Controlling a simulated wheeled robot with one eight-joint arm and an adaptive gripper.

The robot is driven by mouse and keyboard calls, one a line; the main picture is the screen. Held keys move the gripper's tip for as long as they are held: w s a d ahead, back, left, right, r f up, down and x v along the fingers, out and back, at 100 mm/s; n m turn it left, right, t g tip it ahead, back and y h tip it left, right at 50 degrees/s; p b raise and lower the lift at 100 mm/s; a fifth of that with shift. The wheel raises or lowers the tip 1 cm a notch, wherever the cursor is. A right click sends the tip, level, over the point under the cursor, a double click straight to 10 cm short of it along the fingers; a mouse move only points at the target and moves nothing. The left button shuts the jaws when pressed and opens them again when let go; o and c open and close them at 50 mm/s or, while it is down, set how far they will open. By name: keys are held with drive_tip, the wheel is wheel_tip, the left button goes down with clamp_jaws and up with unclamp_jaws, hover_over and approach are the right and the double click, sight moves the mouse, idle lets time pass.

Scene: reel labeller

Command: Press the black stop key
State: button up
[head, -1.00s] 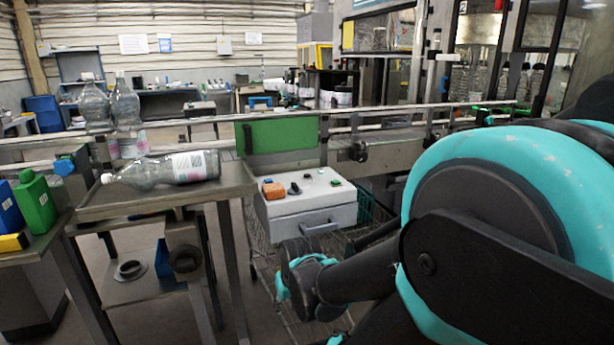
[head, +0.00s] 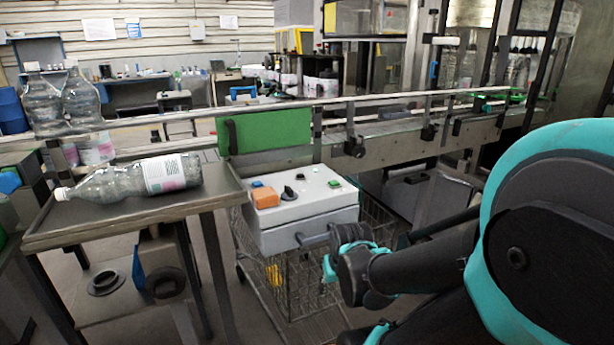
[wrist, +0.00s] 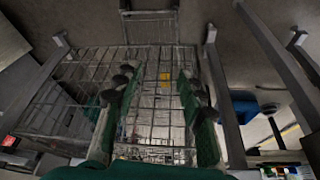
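A white control box (head: 300,225) stands in the middle of the head view, with a handle on its front. Its top carries a black knob-like part (head: 289,193), a smaller black part (head: 299,176), a green key (head: 335,184), a blue key (head: 257,184) and an orange block (head: 265,197). I cannot tell for sure which black part is the stop key. My gripper (wrist: 160,85) shows in the wrist view with its two fingers apart and nothing between them. It points at a wire cart and floor; the box top is not seen there.
A wire cart (head: 295,285) is under the box. A metal table (head: 215,192) with a lying bottle (head: 135,178) stands to the left. A green panel (head: 268,131) and conveyor rail (head: 400,100) run behind the box. Two upright bottles (head: 82,95) stand at the back left.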

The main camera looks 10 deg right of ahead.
clamp_jaws()
idle(1.3)
